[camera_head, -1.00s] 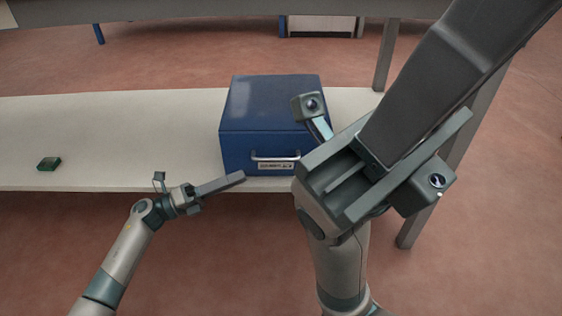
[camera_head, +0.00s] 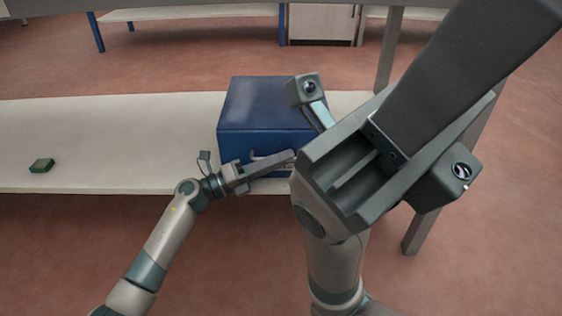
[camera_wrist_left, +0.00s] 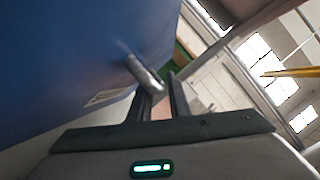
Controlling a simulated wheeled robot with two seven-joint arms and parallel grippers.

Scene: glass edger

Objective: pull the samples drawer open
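The blue drawer box (camera_head: 262,105) sits on the pale bench, its front flush and shut as far as I can see. Its metal bar handle (camera_head: 262,156) is partly hidden behind my left gripper (camera_head: 290,156). In the left wrist view the handle (camera_wrist_left: 142,72) stands out from the blue front (camera_wrist_left: 70,60), by the fingertips of my left gripper (camera_wrist_left: 163,88). The two fingers are apart with a gap; contact with the handle is unclear. A pale label (camera_wrist_left: 105,97) shows beside the handle. My right gripper (camera_head: 465,70) is large and close to the head camera; its finger opening is unclear.
The pale bench (camera_head: 110,130) has a small dark green block (camera_head: 41,165) at its left and is otherwise clear there. My right arm covers the bench's right part. A bench leg (camera_head: 415,228) stands at the right. Open reddish floor lies in front.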

